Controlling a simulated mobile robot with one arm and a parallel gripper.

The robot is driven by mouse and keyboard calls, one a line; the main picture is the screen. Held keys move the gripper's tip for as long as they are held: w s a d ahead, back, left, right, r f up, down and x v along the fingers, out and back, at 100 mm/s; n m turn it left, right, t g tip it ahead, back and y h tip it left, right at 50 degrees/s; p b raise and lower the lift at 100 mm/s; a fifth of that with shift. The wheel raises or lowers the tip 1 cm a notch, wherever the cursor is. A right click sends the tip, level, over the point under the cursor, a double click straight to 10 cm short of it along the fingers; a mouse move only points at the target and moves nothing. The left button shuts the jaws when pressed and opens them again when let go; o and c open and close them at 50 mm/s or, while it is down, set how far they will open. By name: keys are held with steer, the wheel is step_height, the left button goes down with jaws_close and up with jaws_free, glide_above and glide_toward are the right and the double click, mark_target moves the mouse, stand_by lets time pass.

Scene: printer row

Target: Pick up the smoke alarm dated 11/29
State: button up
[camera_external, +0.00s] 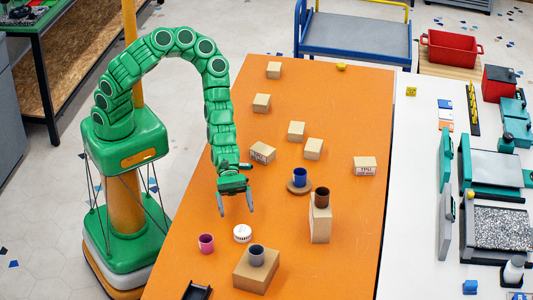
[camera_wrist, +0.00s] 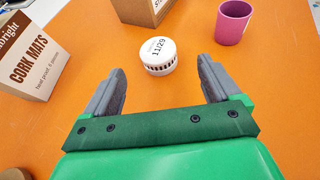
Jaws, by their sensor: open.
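The smoke alarm (camera_wrist: 158,56) is a small white round disc with dark slots around its side. Its top carries the print 11/29. It lies flat on the orange table and also shows in the external view (camera_external: 242,233). My gripper (camera_wrist: 162,88) is open and empty, with its two grey fingers apart. In the wrist view the alarm sits ahead of the fingertips, between their lines and apart from both. In the external view my gripper (camera_external: 236,208) hangs above the table, just behind the alarm.
A pink cup (camera_wrist: 233,22) stands right of the alarm in the wrist view. A cardboard box (camera_external: 256,271) bearing a grey cup (camera_external: 257,255) is close by. A cork mats box (camera_wrist: 30,52) stands at left. A black tray (camera_external: 196,291) lies at the table's front.

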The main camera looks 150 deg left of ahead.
mark_target(241, 226)
steer(key=shift+x, duration=1.05)
steer(key=shift+a+f+x, duration=0.1)
steer(key=shift+f+x, duration=0.1)
steer(key=shift+x, duration=0.85)
steer(key=shift+a+f+x, duration=0.1)
steer(key=shift+f+x, duration=0.05)
steer(key=shift+x, duration=0.85)
steer(key=shift+w+d+f, duration=0.15)
steer(key=shift+w, duration=0.3)
steer(key=c, duration=1.2)
